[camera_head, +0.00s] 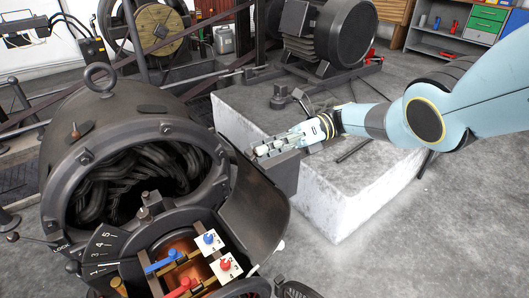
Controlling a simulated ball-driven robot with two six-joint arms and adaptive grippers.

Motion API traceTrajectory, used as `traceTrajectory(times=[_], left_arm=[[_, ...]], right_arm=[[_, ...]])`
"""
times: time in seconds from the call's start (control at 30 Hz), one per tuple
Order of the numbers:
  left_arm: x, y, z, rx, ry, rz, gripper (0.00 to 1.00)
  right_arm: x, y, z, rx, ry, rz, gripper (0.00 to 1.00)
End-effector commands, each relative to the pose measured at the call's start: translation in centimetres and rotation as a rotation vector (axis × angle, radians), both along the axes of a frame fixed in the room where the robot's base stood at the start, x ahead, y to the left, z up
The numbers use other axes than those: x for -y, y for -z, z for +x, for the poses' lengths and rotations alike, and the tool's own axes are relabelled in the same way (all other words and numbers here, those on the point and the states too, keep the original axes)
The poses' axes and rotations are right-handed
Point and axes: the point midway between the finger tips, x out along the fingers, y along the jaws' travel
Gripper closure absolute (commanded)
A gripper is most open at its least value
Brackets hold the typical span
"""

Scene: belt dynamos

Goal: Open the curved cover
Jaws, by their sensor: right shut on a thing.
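The curved cover (256,212) is a dark, bowed metal plate on the right side of a large dark dynamo (120,115). It stands out from the round housing, and the copper-coloured drum (182,252) beside it is exposed. My right gripper (266,149) reaches in from the right and is shut at the upper edge of the cover, by a grey flat piece. The fingers partly hide the exact contact. My left gripper is not in view.
A pale concrete block (345,195) stands right behind the cover, under my right arm. Red and blue terminals (225,264) sit at the dynamo's front. A dark motor (330,35) stands behind. Grey floor (440,230) is clear at the lower right.

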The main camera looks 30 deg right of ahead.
Motion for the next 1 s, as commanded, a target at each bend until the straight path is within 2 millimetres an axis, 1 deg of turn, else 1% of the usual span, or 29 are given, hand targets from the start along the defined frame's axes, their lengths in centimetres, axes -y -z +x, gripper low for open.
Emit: traceTrajectory(times=[0.03,0.27,0.3,0.43,0.47,0.83,1.0], left_arm=[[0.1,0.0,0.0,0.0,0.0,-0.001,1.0],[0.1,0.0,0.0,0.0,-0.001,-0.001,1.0],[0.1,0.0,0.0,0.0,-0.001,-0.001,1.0],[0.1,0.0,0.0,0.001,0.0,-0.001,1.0],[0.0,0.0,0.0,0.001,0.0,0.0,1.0],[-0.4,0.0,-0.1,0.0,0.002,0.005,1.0],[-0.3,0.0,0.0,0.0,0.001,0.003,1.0]], right_arm=[[-0.1,0.3,-0.1,-0.006,0.0,-0.001,1.0],[-0.1,0.3,-0.2,-0.007,-0.001,-0.002,1.0],[-0.1,0.3,-0.2,-0.007,-0.001,-0.002,0.71],[-0.1,0.2,-0.2,-0.006,0.0,-0.001,0.54],[-0.1,0.2,-0.1,-0.006,0.0,-0.001,0.53],[0.0,0.0,-0.1,-0.003,0.0,-0.002,0.53],[0.1,-0.9,0.0,-0.001,0.0,-0.004,0.53]])
